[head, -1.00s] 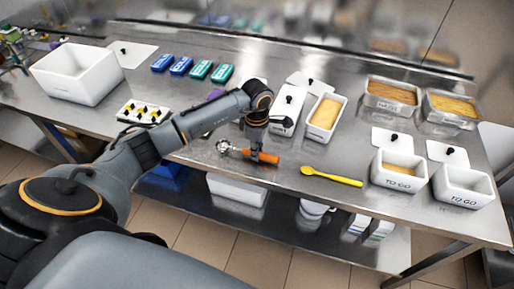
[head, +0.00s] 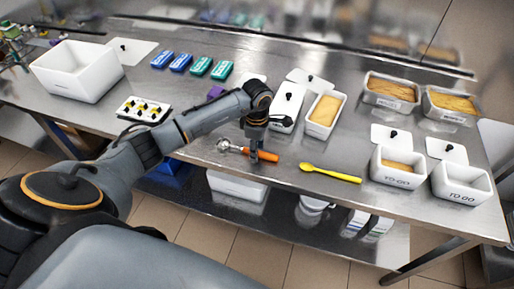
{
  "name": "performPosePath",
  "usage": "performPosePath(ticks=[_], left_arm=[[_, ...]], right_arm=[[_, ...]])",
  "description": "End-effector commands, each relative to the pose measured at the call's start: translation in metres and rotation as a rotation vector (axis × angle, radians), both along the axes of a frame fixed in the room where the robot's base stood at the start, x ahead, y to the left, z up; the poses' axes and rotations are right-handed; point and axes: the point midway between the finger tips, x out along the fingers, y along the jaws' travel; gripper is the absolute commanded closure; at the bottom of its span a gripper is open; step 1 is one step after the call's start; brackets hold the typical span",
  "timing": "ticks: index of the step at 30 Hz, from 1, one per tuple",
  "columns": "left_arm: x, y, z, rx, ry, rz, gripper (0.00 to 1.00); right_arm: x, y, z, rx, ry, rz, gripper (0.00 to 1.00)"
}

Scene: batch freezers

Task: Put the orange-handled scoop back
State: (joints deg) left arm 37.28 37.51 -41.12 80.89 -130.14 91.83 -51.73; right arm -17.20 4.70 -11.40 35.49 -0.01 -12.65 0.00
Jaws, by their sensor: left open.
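The orange-handled scoop (head: 264,156) lies on the steel table near its front edge, with its metal bowl to the left and its orange handle to the right. My left gripper (head: 254,157) points down at the handle's left part, with its fingers at or around it; the exact contact is too small to tell. The gripper is open. My right gripper is not in view.
A yellow spatula (head: 331,174) lies just right of the scoop. White tubs marked TO GO (head: 391,180) stand further right, and steel pans (head: 391,101) behind them. A white tub of yellow ice cream (head: 312,125) stands behind the gripper. A large white bin (head: 85,90) is at left.

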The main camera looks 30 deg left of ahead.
Motion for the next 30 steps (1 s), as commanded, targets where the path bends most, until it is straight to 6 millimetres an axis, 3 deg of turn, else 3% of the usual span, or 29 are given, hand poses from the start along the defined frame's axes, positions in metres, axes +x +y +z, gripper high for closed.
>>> performPosePath(ticks=[16, 22, 30], left_arm=[[0.001, 0.001, 0.103, 0.001, -0.005, 0.000, 0.57], [0.000, 0.001, 0.118, 0.000, -0.002, 0.000, 0.57], [0.000, 0.000, 0.120, 0.000, -0.001, 0.000, 0.57]], right_arm=[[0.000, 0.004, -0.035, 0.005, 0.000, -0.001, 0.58], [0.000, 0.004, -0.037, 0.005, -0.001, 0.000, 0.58], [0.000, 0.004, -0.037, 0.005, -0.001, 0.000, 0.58]])
